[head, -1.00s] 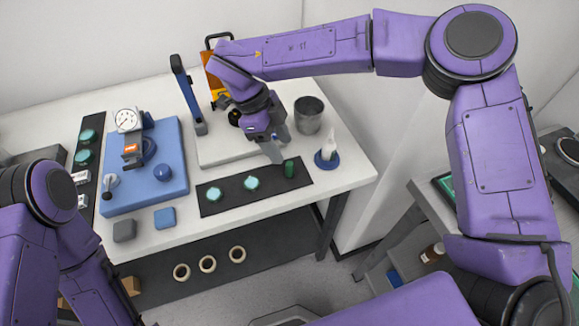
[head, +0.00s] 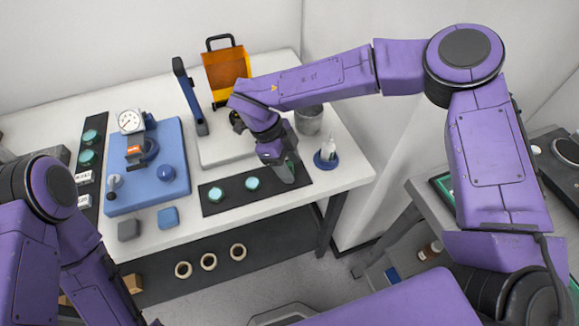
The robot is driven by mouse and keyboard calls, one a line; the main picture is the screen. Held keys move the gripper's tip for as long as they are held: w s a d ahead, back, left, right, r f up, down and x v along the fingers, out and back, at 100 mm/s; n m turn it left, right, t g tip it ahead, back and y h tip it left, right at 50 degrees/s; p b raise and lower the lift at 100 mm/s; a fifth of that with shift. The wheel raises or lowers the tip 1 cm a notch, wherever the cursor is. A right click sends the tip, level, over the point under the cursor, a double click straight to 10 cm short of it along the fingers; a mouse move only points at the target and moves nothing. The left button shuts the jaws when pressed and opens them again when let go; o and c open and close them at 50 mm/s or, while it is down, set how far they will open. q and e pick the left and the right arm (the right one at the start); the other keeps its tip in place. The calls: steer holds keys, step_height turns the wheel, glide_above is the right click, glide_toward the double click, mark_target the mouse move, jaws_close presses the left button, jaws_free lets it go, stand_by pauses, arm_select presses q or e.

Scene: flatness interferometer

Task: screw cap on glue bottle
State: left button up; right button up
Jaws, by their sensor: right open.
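The glue bottle appears to be the small white bottle (head: 328,149) with a narrow tip, upright on a round blue base (head: 322,163) near the table's right end. A small dark green cylinder (head: 290,165), possibly the cap, stands at the right end of the black mat, now mostly hidden by my right gripper. My right gripper (head: 287,174) is open and low over the mat, its fingers beside the green cylinder. I cannot tell whether they touch it. My left arm shows at the left edge, but its gripper is out of view.
Two teal discs (head: 252,183) lie on the black mat (head: 230,190), left of my right gripper. A grey metal cup (head: 309,120) stands behind the bottle. A blue plate with a dial gauge (head: 130,121) and an orange-panelled frame (head: 225,72) stand farther left and back.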

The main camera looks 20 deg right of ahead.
jaws_close()
steer(key=shift+r, duration=0.45)
steer(key=s+a+r+b, duration=0.2)
steer(key=s+a+r, duration=0.1)
steer(key=s+r, duration=0.3)
steer(key=s+a+r+b, duration=0.2)
steer(key=s+r, duration=0.4)
steer(key=shift+s+a, duration=0.4)
